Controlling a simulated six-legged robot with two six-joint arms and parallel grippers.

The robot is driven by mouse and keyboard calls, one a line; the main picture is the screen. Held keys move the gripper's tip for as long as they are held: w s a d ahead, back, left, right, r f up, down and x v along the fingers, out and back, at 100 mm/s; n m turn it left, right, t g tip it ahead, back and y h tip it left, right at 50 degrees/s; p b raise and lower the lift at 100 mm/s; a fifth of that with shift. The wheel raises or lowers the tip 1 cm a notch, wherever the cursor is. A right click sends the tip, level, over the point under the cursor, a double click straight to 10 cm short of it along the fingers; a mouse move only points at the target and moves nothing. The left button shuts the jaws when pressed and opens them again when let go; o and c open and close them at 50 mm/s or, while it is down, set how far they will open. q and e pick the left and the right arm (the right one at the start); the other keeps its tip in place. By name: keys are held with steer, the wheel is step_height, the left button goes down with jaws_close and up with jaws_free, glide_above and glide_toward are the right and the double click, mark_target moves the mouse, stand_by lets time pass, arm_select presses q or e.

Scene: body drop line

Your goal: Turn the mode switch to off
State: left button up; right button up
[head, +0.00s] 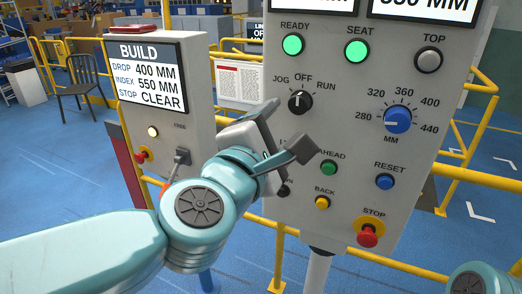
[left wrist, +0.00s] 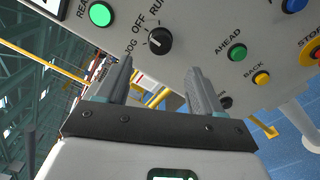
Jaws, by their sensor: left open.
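The mode switch (head: 300,101) is a black round knob on the grey control panel (head: 345,150), with JOG, OFF and RUN printed around its top. Its white mark points roughly upward, near OFF; I cannot tell whether it sits exactly there or toward JOG. The knob also shows in the left wrist view (left wrist: 159,41), just beyond the gap between my fingers. My left gripper (head: 287,130) is open and empty, in front of the panel, below the knob and apart from it. My right gripper is out of view.
Green READY (head: 293,45) and SEAT lights glow above the knob. A blue MM dial (head: 398,120), AHEAD (head: 329,167), BACK and RESET buttons and a red STOP button (head: 368,235) lie around. A black control (head: 283,190) is partly hidden by my arm. Yellow rails stand behind.

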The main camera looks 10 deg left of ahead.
arm_select(q)
steer(key=v, duration=0.6)
